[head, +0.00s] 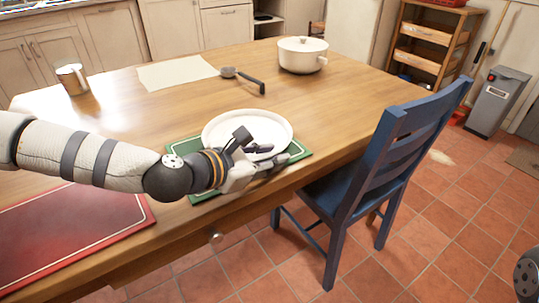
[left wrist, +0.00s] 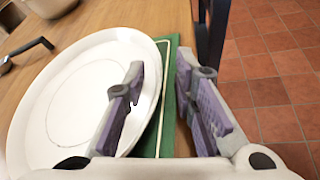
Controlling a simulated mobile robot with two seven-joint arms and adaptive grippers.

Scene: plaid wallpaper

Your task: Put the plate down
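The white round plate (head: 225,128) lies on the green placemat (head: 297,153) near the table's front edge, and it looks flat. It also fills the left of the left wrist view (left wrist: 75,100). My left gripper (head: 262,152) is at the plate's near right rim. In the left wrist view its fingers (left wrist: 162,85) are apart, one over the plate's inner side and the other outside the rim, with a gap around the rim. The gripper hides part of the near rim. My right gripper is not in view.
A red placemat (head: 75,235) lies front left and a metal mug (head: 71,79) back left. A dark ladle (head: 242,77), a pale cloth (head: 177,72) and a white lidded pot (head: 302,55) are at the back. A blue chair (head: 375,160) stands close at the right.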

